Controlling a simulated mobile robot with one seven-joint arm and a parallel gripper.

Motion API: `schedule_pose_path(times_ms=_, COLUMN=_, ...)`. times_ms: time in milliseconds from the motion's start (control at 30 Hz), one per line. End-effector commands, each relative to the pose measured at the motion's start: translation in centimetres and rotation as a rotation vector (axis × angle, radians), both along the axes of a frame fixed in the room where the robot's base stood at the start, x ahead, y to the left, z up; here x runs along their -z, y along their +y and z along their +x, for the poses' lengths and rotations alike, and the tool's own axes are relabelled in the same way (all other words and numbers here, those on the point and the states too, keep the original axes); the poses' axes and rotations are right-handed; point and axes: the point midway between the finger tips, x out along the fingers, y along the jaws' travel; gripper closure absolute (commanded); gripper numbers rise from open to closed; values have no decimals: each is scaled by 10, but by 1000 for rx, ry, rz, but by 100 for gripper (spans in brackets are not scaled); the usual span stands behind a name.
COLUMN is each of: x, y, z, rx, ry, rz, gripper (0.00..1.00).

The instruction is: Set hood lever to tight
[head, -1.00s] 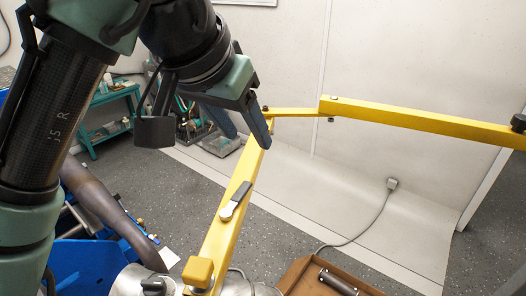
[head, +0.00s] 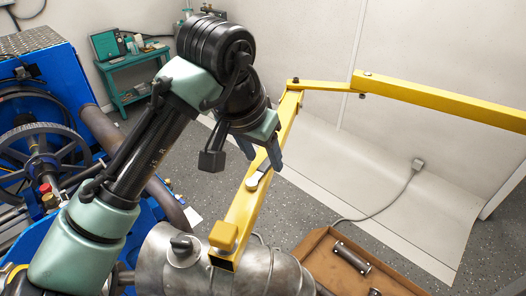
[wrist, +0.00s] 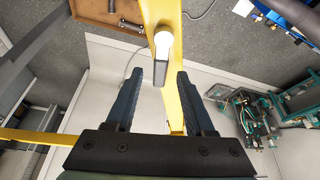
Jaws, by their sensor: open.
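The hood lever has a round silver hub and a dark handle. It sits on the yellow arm (head: 236,212) in the head view, where its hub (head: 253,183) shows and its handle points up along the arm, partly behind my gripper (head: 262,157). In the wrist view the lever's bright hub (wrist: 163,46) lies beyond the fingertips, and its grey handle (wrist: 161,75) points back between them. My gripper (wrist: 159,80) is open, one finger to each side of the handle, with visible gaps. I cannot tell how much depth separates them.
The yellow boom (head: 440,98) runs off right from the arm's far end. A metal drum (head: 170,250) sits below the arm, beside a brown tray (head: 322,240). Blue machinery (head: 40,70) stands left and a teal cart (head: 130,75) behind. Floor right of the arm is mostly clear.

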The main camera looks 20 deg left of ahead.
Motion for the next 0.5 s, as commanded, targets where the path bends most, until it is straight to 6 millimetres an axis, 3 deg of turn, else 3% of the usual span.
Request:
schedule_pose_path(times_ms=367, x=7, y=0, z=2, rx=1, ry=0, rz=0, gripper=46)
schedule_pose_path(times_ms=500, x=7, y=0, z=2, rx=1, ry=0, rz=0, gripper=70)
